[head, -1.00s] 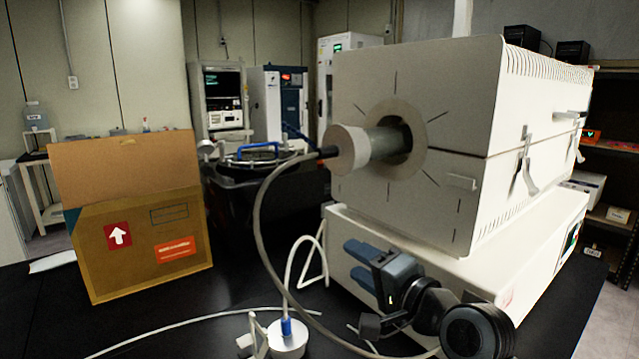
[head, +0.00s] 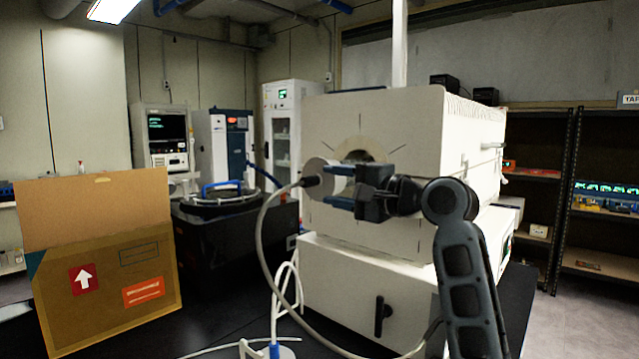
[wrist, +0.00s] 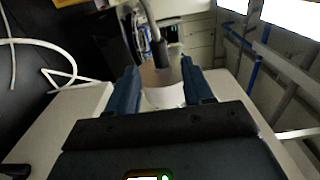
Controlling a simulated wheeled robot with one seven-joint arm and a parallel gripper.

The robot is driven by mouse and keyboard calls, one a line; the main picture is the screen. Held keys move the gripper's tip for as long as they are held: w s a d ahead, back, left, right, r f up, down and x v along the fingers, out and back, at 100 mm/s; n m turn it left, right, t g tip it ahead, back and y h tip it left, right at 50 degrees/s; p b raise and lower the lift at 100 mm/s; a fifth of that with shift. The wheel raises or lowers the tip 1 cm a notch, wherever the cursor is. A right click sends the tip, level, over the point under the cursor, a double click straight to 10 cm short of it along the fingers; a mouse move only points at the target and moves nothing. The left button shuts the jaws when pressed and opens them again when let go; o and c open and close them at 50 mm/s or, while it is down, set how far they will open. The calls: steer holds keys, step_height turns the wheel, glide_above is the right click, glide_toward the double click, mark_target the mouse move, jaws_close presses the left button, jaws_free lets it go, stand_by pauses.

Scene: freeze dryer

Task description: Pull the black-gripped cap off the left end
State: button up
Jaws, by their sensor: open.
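The pale cylindrical cap (head: 317,176) sits on the left end of the tube that sticks out of the white furnace (head: 385,120). Its black grip (head: 309,182) is joined to a grey hose. My gripper (head: 325,187) is open in front of the furnace face, one finger above the other, pointing left at the cap. In the wrist view the cap (wrist: 163,88) lies between the two blue fingers (wrist: 159,72), with its black grip (wrist: 159,48) beyond them. Whether either finger touches the cap I cannot tell. The gripper hides most of the tube in the head view.
The grey hose (head: 262,240) loops down from the cap to the black table. An open cardboard box (head: 110,285) stands at the left. A black unit with a round top (head: 225,205) stands behind. Shelves (head: 540,205) are at the right.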

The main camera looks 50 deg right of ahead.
mark_target(313, 182)
steer(key=w, duration=0.5)
steer(key=shift+w+a, duration=0.2)
steer(key=shift+w, duration=0.15)
steer(key=shift+w+p, duration=0.3)
steer(key=shift+w, duration=0.65)
jaws_close()
steer(key=shift+f, duration=0.1)
